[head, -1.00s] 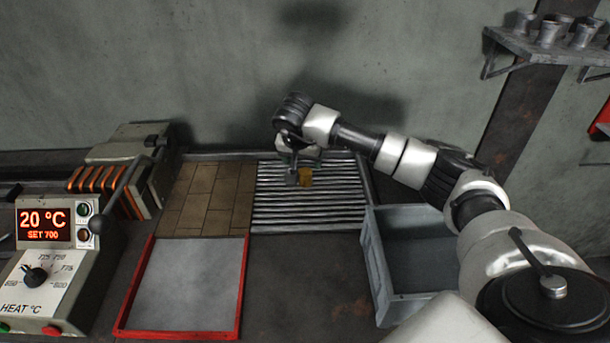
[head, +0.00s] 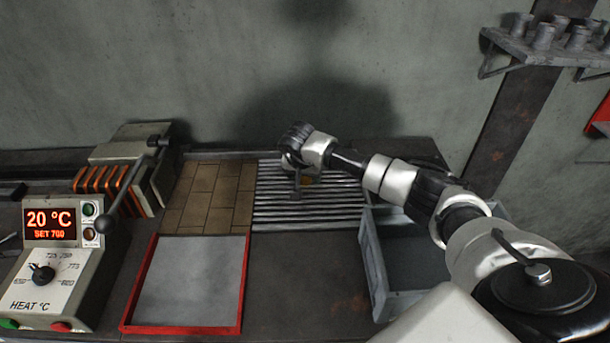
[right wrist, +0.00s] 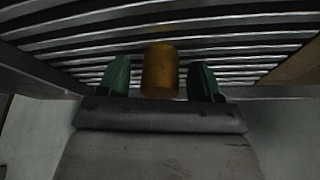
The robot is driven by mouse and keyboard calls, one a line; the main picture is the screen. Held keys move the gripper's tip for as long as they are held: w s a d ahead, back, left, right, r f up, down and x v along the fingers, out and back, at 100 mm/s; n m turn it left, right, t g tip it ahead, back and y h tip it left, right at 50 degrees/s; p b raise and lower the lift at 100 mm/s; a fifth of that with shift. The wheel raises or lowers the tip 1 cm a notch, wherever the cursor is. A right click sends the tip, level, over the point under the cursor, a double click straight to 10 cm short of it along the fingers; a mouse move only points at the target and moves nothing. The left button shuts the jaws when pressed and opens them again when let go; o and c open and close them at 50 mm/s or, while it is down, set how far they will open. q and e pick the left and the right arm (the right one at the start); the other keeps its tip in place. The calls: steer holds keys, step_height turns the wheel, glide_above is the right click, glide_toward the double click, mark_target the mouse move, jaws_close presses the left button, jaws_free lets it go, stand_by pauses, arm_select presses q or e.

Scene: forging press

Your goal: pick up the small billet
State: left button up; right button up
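The small billet (right wrist: 160,70) is a short orange-brown cylinder. In the head view the billet (head: 307,181) is mostly hidden behind my right gripper (head: 298,187), over the slatted rack (head: 310,212). In the right wrist view the billet sits between the two green fingertips of my right gripper (right wrist: 160,78). A dark gap shows on each side of it, so the fingers are open around it and apart from it. The rack's bars (right wrist: 230,45) lie beyond the billet. My left gripper is in neither view.
A grey-blue bin (head: 372,262) stands right of the rack, under my right arm. A red-rimmed tray (head: 240,290) is at the front, with brown tiles (head: 212,200) behind it. A heater control box (head: 60,265) reading 20 °C stands at the left.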

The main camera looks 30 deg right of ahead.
steer(key=shift+r, duration=0.1)
steer(key=c, duration=1.1)
